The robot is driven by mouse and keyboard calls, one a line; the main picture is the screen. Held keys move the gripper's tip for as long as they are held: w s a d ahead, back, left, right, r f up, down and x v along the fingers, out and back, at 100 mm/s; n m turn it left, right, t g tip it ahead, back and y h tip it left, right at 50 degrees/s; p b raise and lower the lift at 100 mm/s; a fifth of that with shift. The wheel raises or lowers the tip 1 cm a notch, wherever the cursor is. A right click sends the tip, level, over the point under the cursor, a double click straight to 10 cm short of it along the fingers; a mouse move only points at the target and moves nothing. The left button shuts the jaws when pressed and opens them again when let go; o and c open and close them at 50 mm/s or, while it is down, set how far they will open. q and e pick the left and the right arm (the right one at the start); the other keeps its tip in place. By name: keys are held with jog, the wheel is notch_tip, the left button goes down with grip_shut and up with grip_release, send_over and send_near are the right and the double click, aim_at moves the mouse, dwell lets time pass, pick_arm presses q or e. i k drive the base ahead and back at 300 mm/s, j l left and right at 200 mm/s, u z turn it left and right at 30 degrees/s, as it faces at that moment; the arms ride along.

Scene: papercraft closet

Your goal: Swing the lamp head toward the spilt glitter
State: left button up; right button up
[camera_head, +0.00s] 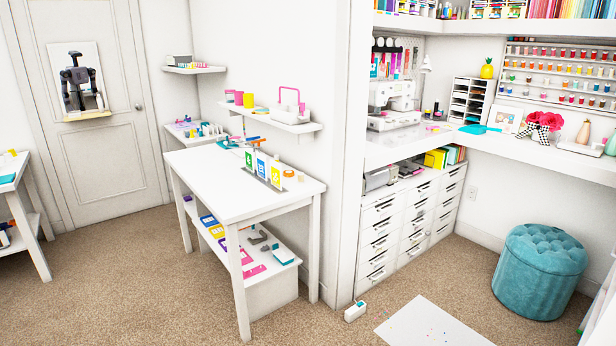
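A small white lamp stands at the back of the closet counter, right of the white sewing machine (391,95). Its pale head (426,63) is small in view and which way it faces is hard to tell. Tiny coloured specks, which look like glitter, lie on a white sheet (425,328) on the carpet at the front. A few faint specks also seem to lie on the counter (405,138) in front of the sewing machine. Neither of my grippers shows directly.
A white worktable (215,170) with a lower shelf stands left of the wall end. White drawers (385,238) stand under the counter. A teal pouf (541,270) and a small white box (355,311) are on the floor. The carpet at front left is clear.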

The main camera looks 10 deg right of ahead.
aim_at(425, 67)
jog(key=i+l+z, duration=0.15)
jog(key=i+z, duration=1.05)
jog(key=i+j+z, duration=0.2)
jog(key=i, duration=2)
jog(key=l, duration=0.15)
